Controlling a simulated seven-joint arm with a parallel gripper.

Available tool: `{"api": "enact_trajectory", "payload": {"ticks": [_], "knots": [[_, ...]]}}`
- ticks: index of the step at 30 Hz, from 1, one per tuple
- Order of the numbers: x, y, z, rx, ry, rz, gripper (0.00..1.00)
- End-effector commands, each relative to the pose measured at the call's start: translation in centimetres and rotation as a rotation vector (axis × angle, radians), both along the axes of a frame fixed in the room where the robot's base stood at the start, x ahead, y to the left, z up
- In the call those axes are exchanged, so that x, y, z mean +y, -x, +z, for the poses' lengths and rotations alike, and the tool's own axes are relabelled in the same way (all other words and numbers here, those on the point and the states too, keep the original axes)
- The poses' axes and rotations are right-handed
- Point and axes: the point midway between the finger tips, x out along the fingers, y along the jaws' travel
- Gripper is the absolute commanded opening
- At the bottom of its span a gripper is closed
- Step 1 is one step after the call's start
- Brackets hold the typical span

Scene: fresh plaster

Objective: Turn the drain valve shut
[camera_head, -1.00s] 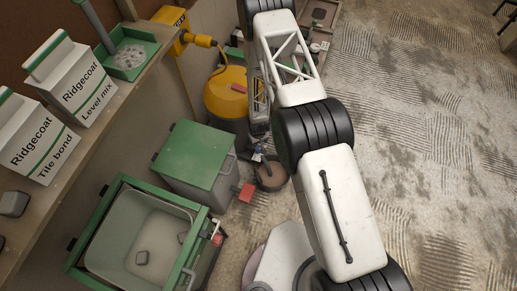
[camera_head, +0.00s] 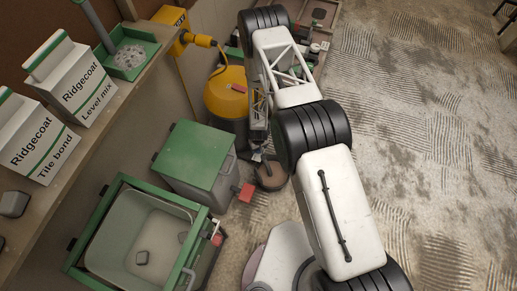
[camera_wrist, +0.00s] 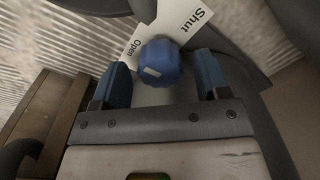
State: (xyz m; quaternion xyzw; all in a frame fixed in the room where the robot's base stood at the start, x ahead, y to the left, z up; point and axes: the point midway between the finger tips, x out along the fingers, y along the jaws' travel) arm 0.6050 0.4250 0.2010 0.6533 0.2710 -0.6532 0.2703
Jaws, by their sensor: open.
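The drain valve's blue knob (camera_wrist: 160,62) shows in the wrist view, with a short pale mark on its face. A white label reading "Open" (camera_wrist: 134,47) lies to the knob's upper left, and one reading "Shut" (camera_wrist: 190,20) to its upper right. The pale mark is on the knob's left part; I cannot tell exactly which label it points to. My gripper (camera_wrist: 163,78) is open, its blue-padded fingers apart on the knob's left and right, with gaps on both sides. In the head view my gripper (camera_head: 257,156) is small, beside the yellow vacuum (camera_head: 226,95); the knob cannot be made out there.
A green-lidded bin (camera_head: 190,157) and a green-framed tub (camera_head: 110,210) stand left of my arm. A shelf (camera_head: 95,135) holds Ridgecoat cartons (camera_head: 78,82) and a green tray (camera_head: 130,58). The patchy floor (camera_head: 420,130) at right is clear.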

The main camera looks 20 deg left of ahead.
Motion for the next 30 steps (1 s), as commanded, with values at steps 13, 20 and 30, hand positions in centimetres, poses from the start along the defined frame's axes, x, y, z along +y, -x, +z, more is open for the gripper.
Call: {"api": "enact_trajectory", "payload": {"ticks": [13,20,30], "knots": [[0.00,0.00,-1.05,0.000,0.000,0.000,0.69],[-0.01,0.01,-1.04,0.000,0.000,0.000,0.44],[-0.01,0.01,-1.04,0.000,0.000,-0.005,0.19]]}}
